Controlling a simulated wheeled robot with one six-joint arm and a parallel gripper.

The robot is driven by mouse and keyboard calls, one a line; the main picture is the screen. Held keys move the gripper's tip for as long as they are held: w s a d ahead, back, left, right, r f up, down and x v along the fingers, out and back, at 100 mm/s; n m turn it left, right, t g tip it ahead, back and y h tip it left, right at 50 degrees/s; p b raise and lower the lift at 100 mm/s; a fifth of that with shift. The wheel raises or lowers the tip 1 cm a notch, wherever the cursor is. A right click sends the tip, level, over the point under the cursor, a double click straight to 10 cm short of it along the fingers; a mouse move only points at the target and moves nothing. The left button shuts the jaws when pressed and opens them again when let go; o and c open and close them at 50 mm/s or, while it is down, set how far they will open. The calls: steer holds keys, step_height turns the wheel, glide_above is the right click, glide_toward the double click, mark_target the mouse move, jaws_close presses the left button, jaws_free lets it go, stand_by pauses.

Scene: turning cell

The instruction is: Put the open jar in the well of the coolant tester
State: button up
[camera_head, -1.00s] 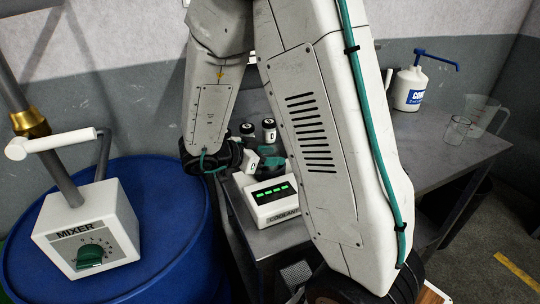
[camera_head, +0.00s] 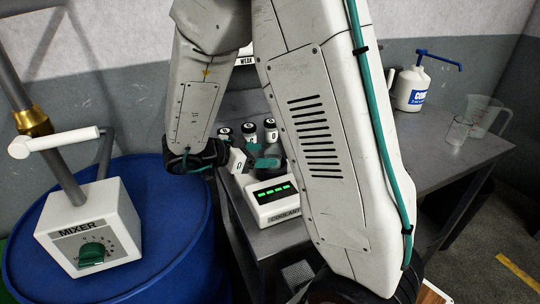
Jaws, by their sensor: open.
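The coolant tester (camera_head: 273,203) is a white box with a lit green display, on the grey bench in the middle of the view. My gripper (camera_head: 266,156), with teal fingers, is just behind and above its display, open. The tester's well is not clearly visible; my gripper and arm cover that area. Small white jars with black lids stand behind my gripper: a left one (camera_head: 224,133), a middle one (camera_head: 249,131) and a right one (camera_head: 270,129). I cannot make out the open jar or tell whether it is in the well.
A blue drum (camera_head: 165,235) with a white mixer box (camera_head: 90,230) stands at the left, close to my wrist. A white pump jug (camera_head: 411,90), a glass beaker (camera_head: 458,131) and a clear pitcher (camera_head: 486,116) stand on the bench (camera_head: 440,150) at the right.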

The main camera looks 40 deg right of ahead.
steer(key=v, duration=0.7)
steer(key=w+a+r+n+t+y, duration=0.2)
steer(key=w+r+n+t+y, duration=0.4)
steer(key=w+t, duration=0.5)
steer(key=s+a+r+n+t+y, duration=0.2)
steer(key=a+r+n+t+y, duration=0.1)
steer(key=a+r+n+y, duration=0.45)
steer(key=s+a+f+n+g+y, duration=0.1)
steer(key=s+n+g+y, duration=0.1)
steer(key=s, duration=0.5)
steer(key=s+a+f+n+g+y, duration=0.1)
steer(key=s+a+n+g+y, duration=0.15)
steer(key=s, duration=0.45)
steer(key=s+d+f+n+g+h, duration=0.1)
steer(key=s+d+g+h, duration=0.1)
steer(key=s, duration=0.6)
steer(key=s+d+f+g+h, duration=0.1)
steer(key=s+d+g+h, duration=0.1)
steer(key=s+d+g, duration=0.2)
steer(key=s+d, duration=0.2)
steer(key=s, duration=0.2)
steer(key=shift+d+f+n+h, duration=0.3)
steer(key=shift+d+f+n, duration=0.1)
